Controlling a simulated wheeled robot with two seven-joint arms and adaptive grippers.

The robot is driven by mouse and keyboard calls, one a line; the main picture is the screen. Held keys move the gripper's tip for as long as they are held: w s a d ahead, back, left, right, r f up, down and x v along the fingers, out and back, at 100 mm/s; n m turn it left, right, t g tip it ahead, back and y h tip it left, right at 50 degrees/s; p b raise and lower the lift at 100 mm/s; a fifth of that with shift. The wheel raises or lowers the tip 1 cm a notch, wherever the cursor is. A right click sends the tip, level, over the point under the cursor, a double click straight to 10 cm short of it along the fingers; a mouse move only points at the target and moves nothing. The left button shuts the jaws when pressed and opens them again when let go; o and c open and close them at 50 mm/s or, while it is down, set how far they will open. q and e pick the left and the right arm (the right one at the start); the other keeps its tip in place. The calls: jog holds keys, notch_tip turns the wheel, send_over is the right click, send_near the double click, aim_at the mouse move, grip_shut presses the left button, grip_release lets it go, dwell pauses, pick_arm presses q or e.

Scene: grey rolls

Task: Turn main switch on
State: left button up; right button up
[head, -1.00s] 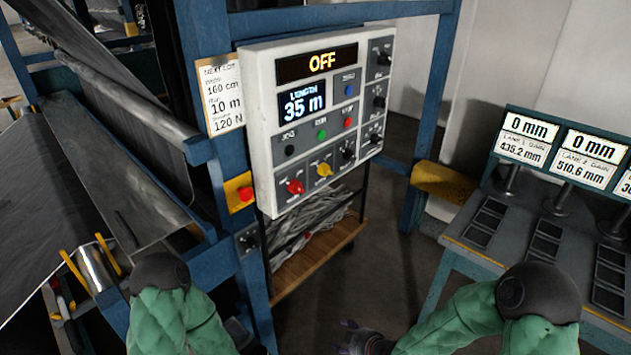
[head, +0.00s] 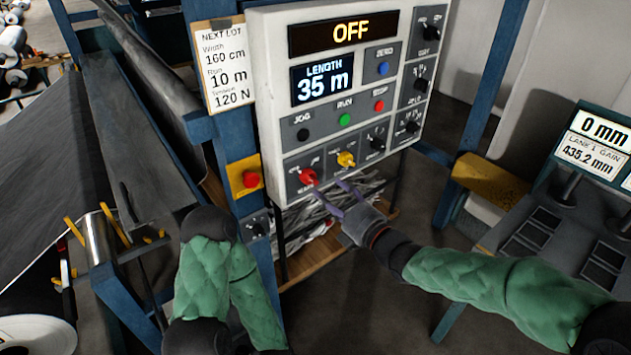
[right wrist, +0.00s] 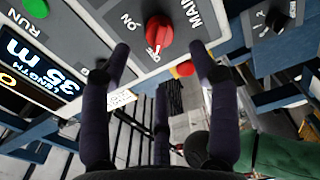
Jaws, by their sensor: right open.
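The main switch (head: 308,177) is a red rotary knob at the lower left of the white control panel (head: 262,70). It shows large in the right wrist view (right wrist: 160,31), beside ON and MAIN lettering. The panel's top display (head: 350,32) reads OFF. My right gripper (head: 331,190) is open and empty, just below and right of the red knob. In the right wrist view its fingers (right wrist: 162,55) point at the panel, spread to either side of the knob and short of it. My left arm shows at the lower left, but its gripper is not visible.
A yellow knob (head: 346,159) sits right of the red one. A red button on a yellow plate (head: 250,179) is on the blue post to the left. Black knobs line the panel's right side. A desk with gain displays (head: 592,151) stands at right.

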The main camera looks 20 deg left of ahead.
aim_at(314, 182)
jog(key=shift+x, duration=3.6)
